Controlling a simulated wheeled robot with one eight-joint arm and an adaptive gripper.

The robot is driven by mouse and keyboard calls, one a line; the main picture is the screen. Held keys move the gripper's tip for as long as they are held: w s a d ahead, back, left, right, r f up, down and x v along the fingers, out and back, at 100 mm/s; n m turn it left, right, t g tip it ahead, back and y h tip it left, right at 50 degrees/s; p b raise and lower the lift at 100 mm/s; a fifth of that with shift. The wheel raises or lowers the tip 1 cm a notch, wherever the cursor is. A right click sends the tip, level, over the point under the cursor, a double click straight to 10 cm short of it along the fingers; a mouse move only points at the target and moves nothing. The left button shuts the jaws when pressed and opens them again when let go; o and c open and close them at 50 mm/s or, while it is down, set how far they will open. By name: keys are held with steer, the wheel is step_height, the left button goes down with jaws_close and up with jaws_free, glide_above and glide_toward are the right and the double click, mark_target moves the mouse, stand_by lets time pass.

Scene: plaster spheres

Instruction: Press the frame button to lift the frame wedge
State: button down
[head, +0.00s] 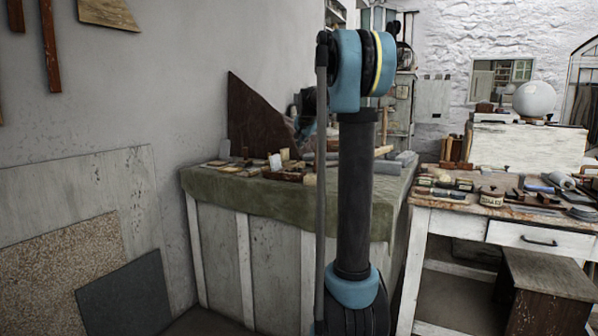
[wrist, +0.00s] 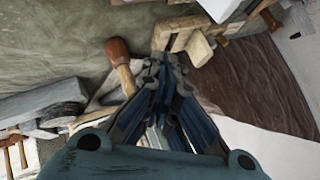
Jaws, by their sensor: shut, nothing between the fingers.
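I cannot make out the frame button for certain in either view. A dark brown triangular board (head: 255,122), possibly the frame wedge, leans against the wall at the back of the green-covered bench (head: 240,198). What looks like the same brown surface (wrist: 262,85) shows at the right of the wrist view. My gripper (wrist: 165,66) is shut and empty, its fingers together over the bench things. In the head view my gripper is mostly hidden behind my arm, near the board.
A wooden-handled tool (wrist: 118,50) and a pale wooden block (wrist: 182,38) lie close to my fingertips in the wrist view. Small tools and blocks crowd the bench. A white worktable (head: 470,217) with a white sphere (head: 534,99) behind it stands at right.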

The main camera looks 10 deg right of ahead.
steer(key=shift+f, duration=3.5)
steer(key=shift+s+f, duration=0.15)
steer(key=shift+f, duration=0.8)
steer(key=shift+r, duration=1)
steer(key=shift+r, duration=2.55)
